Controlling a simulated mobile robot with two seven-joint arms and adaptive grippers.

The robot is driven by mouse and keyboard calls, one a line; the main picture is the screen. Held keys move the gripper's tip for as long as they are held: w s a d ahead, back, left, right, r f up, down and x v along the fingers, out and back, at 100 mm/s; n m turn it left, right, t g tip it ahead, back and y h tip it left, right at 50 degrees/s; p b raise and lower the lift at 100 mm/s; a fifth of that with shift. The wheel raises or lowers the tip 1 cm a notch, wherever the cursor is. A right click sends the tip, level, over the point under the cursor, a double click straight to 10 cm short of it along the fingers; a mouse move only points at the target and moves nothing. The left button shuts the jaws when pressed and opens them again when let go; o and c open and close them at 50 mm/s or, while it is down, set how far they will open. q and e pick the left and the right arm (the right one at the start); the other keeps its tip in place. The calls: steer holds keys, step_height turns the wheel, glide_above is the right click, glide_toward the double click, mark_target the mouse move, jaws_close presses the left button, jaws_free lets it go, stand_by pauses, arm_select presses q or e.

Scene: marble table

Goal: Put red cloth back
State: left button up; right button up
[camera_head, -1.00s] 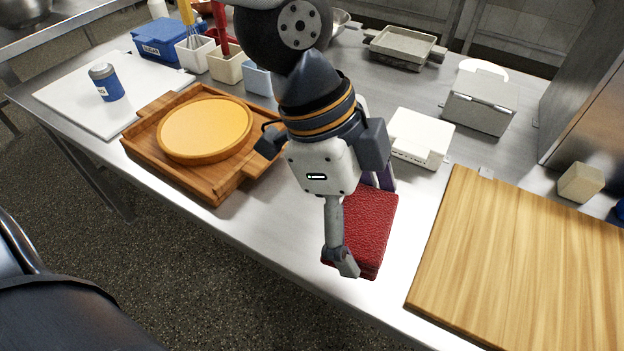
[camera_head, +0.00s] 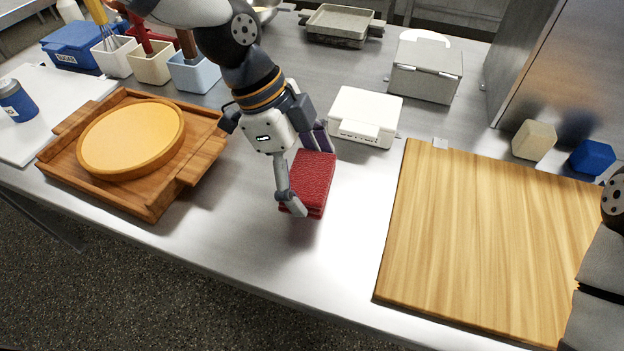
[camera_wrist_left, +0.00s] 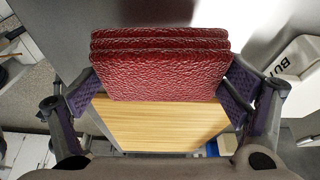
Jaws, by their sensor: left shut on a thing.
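The red cloth (camera_head: 314,176) is a folded, textured stack in several layers. My left gripper (camera_head: 306,172) is shut on it, with one finger along its near left side and the other at its far side. In the left wrist view the cloth (camera_wrist_left: 160,65) sits between the two purple-padded fingers (camera_wrist_left: 160,95), which touch its sides. The cloth is over the bare metal table between the wooden tray and the wooden board; I cannot tell whether it touches the table. Only part of my right arm shows at the right edge; its gripper is out of view.
A wooden tray (camera_head: 205,165) with a round yellow-orange board (camera_head: 130,135) stands left. A white box (camera_head: 365,112) is just behind the cloth. A large wooden board (camera_head: 480,240) lies right, with beige (camera_head: 534,139) and blue (camera_head: 592,157) blocks behind it. Bare metal lies in front of the cloth.

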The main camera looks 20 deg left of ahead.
mark_target(309, 185)
arm_select(q)
steer(key=shift+w+a+f, duration=0.1)
steer(key=shift+w+f, duration=0.2)
steer(key=shift+f, duration=0.1)
steer(key=shift+w+f, duration=0.1)
steer(key=shift+f, duration=1.4)
steer(key=o, duration=0.8)
arm_select(e)
steer(key=shift+s+f, duration=0.1)
steer(key=shift+f, duration=0.05)
arm_select(q)
steer(key=shift+o, duration=0.2)
steer(key=shift+f+b, duration=0.2)
steer(key=shift+b, duration=0.1)
steer(key=p+v, duration=0.1)
steer(key=v, duration=1.1)
steer(key=shift+w+r, duration=0.15)
steer(key=shift+r, duration=0.05)
arm_select(e)
steer(key=shift+w+r, duration=0.6)
steer(key=shift+r, duration=0.1)
